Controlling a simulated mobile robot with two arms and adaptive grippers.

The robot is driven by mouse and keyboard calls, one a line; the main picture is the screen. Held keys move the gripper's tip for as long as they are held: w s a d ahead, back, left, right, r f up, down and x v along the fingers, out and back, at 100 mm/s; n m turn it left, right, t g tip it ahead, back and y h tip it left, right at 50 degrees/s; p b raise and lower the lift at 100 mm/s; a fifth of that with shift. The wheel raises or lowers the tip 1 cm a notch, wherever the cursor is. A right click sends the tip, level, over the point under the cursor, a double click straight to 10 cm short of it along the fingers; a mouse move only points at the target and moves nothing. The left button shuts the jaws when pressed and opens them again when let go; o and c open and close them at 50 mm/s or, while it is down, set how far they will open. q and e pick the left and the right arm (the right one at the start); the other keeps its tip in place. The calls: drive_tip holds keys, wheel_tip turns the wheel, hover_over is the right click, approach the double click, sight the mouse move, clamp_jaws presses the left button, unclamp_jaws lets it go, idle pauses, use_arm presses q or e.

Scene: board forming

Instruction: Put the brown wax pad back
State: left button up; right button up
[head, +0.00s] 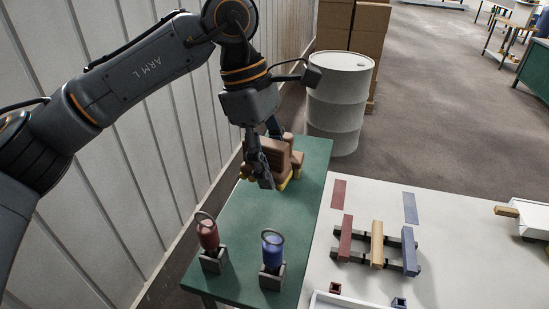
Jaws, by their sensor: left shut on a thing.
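My left gripper (267,163) reaches down over the far end of the green table (258,215). It is shut on the brown wax pad (283,154), a brown blocky piece partly hidden behind the fingers. Brown and yellowish parts show right around and under the pad, close to the tabletop. I cannot tell whether the pad touches them or is held just above. My right gripper is out of view.
A red bottle (207,234) and a blue bottle (272,250) stand in grey holders at the green table's near end. Red, yellow and blue bars lie across dark supports on the white table (450,260). A white drum (338,95) stands behind; a ribbed wall runs along the left.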

sight(280, 214)
use_arm(q)
drive_tip(key=shift+d, duration=0.2)
drive_tip(key=shift+d+f+b, duration=0.2)
drive_tip(key=shift+f+b, duration=0.25)
drive_tip(key=shift+b, duration=0.1)
wheel_tip(280, 214, down, 7)
drive_tip(key=b, duration=0.6)
drive_tip(key=shift+a, duration=0.15)
drive_tip(key=shift+f+b, duration=0.3)
drive_tip(key=shift+f, duration=0.05)
drive_tip(key=o, duration=1.7)
drive_tip(key=shift+c, duration=0.2)
drive_tip(key=shift+r, duration=0.15)
drive_tip(key=v, duration=1.1)
drive_tip(key=shift+w+a+r, duration=0.1)
drive_tip(key=shift+r, duration=0.25)
